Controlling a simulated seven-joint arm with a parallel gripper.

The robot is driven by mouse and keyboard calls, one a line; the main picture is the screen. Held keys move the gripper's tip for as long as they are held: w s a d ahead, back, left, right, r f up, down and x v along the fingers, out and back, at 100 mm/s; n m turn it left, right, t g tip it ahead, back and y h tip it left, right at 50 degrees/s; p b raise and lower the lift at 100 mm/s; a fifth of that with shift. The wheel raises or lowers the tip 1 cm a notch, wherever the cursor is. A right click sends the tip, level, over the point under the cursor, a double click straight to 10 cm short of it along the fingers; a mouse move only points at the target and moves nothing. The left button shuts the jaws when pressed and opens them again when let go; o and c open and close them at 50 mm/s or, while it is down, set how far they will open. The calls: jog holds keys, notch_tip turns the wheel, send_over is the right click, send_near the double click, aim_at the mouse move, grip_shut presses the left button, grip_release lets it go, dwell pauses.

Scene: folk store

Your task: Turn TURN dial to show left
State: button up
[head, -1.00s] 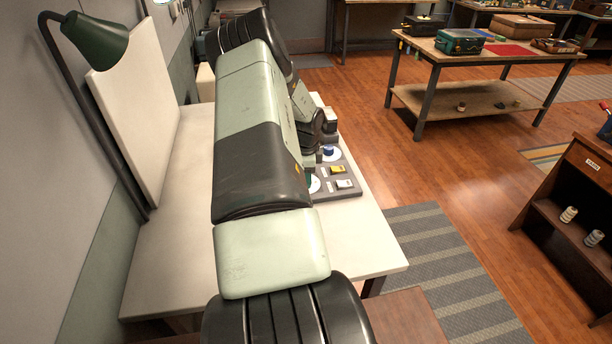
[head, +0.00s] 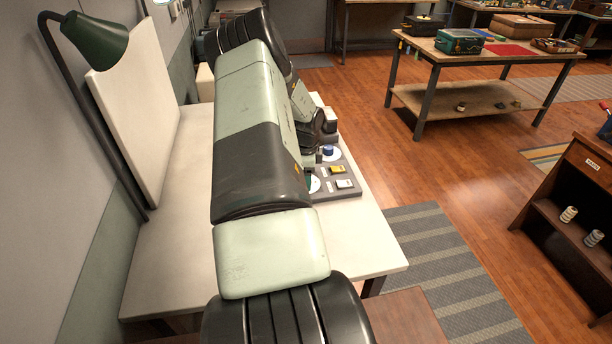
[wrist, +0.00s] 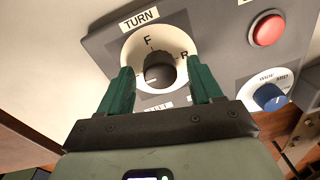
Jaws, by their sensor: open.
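The TURN dial (wrist: 158,70) shows in the wrist view as a dark round knob on a white disc. The disc has an F at the top and an R at the right, and its left side is partly hidden by a finger. A plate reading TURN (wrist: 140,18) sits above it. I cannot tell surely which mark the knob points at. My gripper (wrist: 158,66) is open, with one green finger on each side of the knob. A gap shows between each finger and the knob. In the head view my arm hides the dial.
A red button (wrist: 267,30) and a blue knob (wrist: 270,97) marked WIDE and MID are right of the dial on the grey panel (wrist: 215,50). In the head view, the panel has a yellow switch (head: 338,170). A green lamp (head: 95,38) stands at the left.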

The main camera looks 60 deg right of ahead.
notch_tip(320, 180, up, 11)
jog(key=shift+s+a, duration=0.2)
jog(key=shift+f, duration=0.1)
dwell(0.5)
